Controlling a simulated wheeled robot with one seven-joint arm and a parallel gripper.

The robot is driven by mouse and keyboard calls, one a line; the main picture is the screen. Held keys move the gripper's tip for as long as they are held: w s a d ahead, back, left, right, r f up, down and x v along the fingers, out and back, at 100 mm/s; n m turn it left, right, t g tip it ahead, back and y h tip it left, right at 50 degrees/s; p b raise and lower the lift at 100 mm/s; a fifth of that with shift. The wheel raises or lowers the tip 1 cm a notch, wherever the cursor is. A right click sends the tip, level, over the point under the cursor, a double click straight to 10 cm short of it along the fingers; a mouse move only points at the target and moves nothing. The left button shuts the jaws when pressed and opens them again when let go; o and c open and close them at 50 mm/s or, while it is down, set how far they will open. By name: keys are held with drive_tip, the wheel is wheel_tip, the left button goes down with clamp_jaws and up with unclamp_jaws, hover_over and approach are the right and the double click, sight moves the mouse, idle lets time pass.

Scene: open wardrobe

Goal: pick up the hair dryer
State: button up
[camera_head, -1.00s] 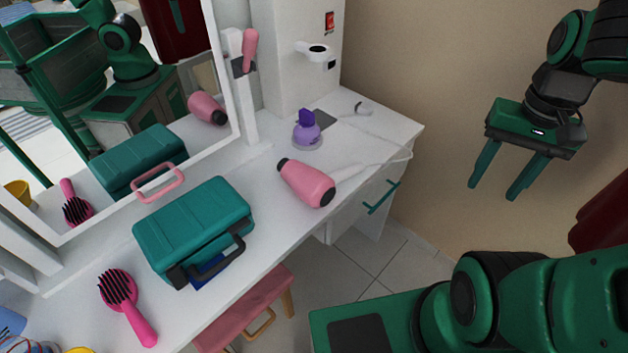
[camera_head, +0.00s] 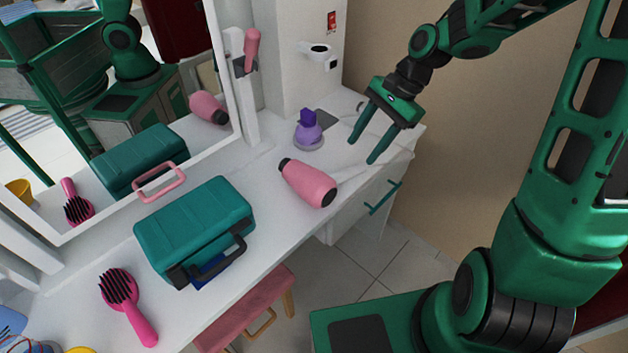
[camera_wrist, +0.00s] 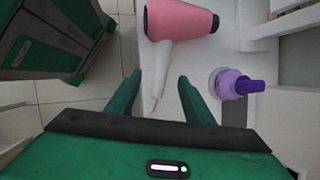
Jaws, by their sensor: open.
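The pink hair dryer (camera_head: 308,184) lies on the white vanity table, with its pale handle pointing right toward the drawer side. My gripper (camera_head: 362,152) is open and empty, above the table to the right of the hair dryer. In the wrist view the hair dryer's pink body (camera_wrist: 180,19) is at the top, and its white handle (camera_wrist: 160,68) runs down toward the space between my open fingers (camera_wrist: 158,95). The fingers appear apart from the handle. In the head view, part of the handle and cord is near or behind my fingers.
A purple bottle (camera_head: 308,130) stands behind the hair dryer, also seen in the wrist view (camera_wrist: 236,84). A teal case (camera_head: 195,228) and a pink hairbrush (camera_head: 125,303) lie to the left. A mirror (camera_head: 120,110) and a white cabinet column (camera_head: 292,75) stand behind. A pink stool (camera_head: 250,308) is below.

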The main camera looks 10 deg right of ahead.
sight(345, 171)
drive_tip(key=x, duration=0.4)
drive_tip(key=shift+a+f, duration=0.15)
drive_tip(key=shift+f, duration=0.25)
drive_tip(key=shift+x, duration=2.6)
drive_tip(key=shift+w+a+r, duration=0.1)
clamp_jaws()
